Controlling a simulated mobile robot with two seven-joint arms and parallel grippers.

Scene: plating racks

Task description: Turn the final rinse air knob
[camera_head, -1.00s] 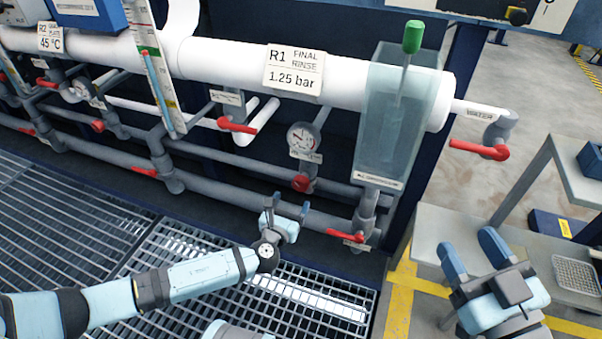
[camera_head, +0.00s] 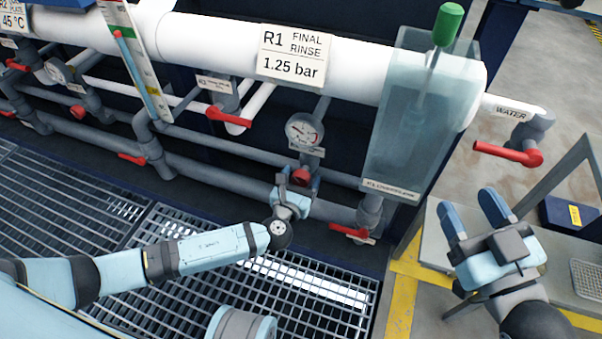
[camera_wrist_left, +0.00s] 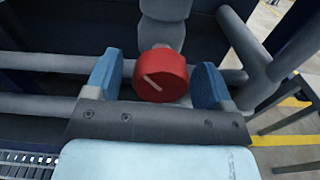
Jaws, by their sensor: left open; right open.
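The final rinse air knob (camera_head: 301,176) is a round red knob below the pressure gauge (camera_head: 304,131) of the R1 line. In the left wrist view the red knob (camera_wrist_left: 161,76) has a pale slanted line on its face. My left gripper (camera_head: 298,183) is open at the knob. In the wrist view its two blue fingers (camera_wrist_left: 157,78) stand on either side of the knob, with a gap visible at least on the right. My right gripper (camera_head: 478,210) is open and empty over the grey bench at the right.
The R1 sign (camera_head: 293,55) reads Final Rinse 1.25 bar. A clear tank (camera_head: 410,125) with a green-topped rod stands right of the knob. Red lever handles (camera_head: 228,117) sit on nearby pipes, one (camera_head: 349,232) just right of my left gripper. Grating (camera_head: 330,272) lies below.

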